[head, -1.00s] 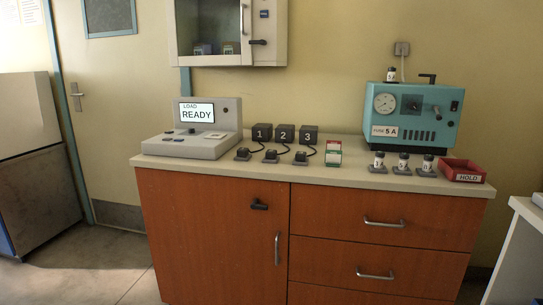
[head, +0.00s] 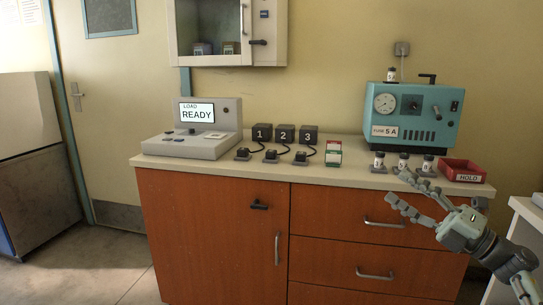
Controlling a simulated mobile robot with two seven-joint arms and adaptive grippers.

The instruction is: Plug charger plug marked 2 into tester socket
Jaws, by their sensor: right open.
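Three black chargers marked 1, 2 and 3 stand in a row on the counter; the charger marked 2 (head: 285,133) is the middle one. Its plug (head: 271,156) lies in front on the counter, with a dark cord. The tester (head: 195,148) is at the left, with a screen reading LOAD READY. Its top carries small dark parts; I cannot tell which is the socket (head: 192,132). My right gripper (head: 394,187) is open and empty, in front of the counter's right part, far right of the plugs. My left gripper is not in view.
A red HOLD tray (head: 462,171) is at the right end. A wall cabinet (head: 228,32) hangs above. The counter's front edge (head: 250,172) is clear.

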